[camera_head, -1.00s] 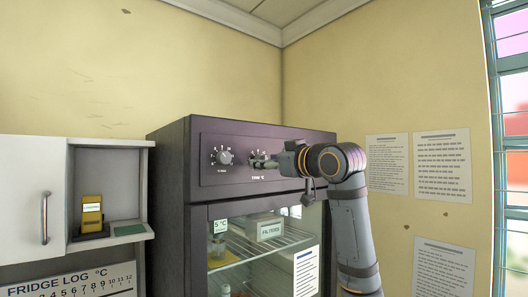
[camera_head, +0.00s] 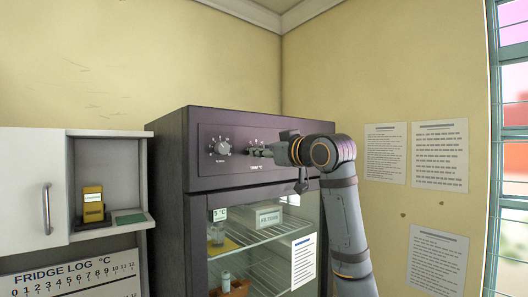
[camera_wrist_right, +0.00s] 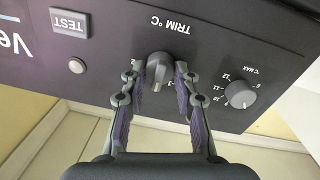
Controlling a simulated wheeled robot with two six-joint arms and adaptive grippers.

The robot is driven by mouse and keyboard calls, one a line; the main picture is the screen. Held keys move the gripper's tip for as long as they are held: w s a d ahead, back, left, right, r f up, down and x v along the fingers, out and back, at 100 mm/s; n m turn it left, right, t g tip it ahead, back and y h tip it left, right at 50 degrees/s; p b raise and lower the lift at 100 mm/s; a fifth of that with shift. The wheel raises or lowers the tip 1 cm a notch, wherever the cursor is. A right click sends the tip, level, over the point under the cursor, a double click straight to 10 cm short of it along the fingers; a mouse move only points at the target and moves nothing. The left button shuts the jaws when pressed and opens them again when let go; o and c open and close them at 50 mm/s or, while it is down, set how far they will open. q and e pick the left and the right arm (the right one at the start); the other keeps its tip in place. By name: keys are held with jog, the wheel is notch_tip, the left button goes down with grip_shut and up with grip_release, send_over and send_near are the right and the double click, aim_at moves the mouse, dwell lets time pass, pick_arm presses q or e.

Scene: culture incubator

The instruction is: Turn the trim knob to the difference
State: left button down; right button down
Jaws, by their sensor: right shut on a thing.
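The trim knob (camera_wrist_right: 159,70) is a grey dial on the dark incubator panel, under upside-down "TRIM °C" lettering in the right wrist view. My right gripper (camera_wrist_right: 157,76) has its fingers on both sides of this knob and is shut on it. The fingers hide part of the scale, so I cannot read the setting. In the head view, my right gripper (camera_head: 257,151) covers most of the knob. My left gripper is not in view.
A second knob, marked max (camera_wrist_right: 240,94), sits beside the trim knob; it also shows in the head view (camera_head: 220,147). A TEST button (camera_wrist_right: 70,22) and a round button (camera_wrist_right: 77,66) are nearby. A yellow device (camera_head: 93,205) stands on the left shelf. A fridge log (camera_head: 75,280) hangs below.

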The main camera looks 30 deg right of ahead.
jog(key=shift+d+m+b, duration=0.1)
jog(key=shift+m+b, duration=1.1)
jog(key=shift+m, duration=2.6)
jog(key=shift+r, duration=0.1)
jog(key=c, duration=1)
grip_release()
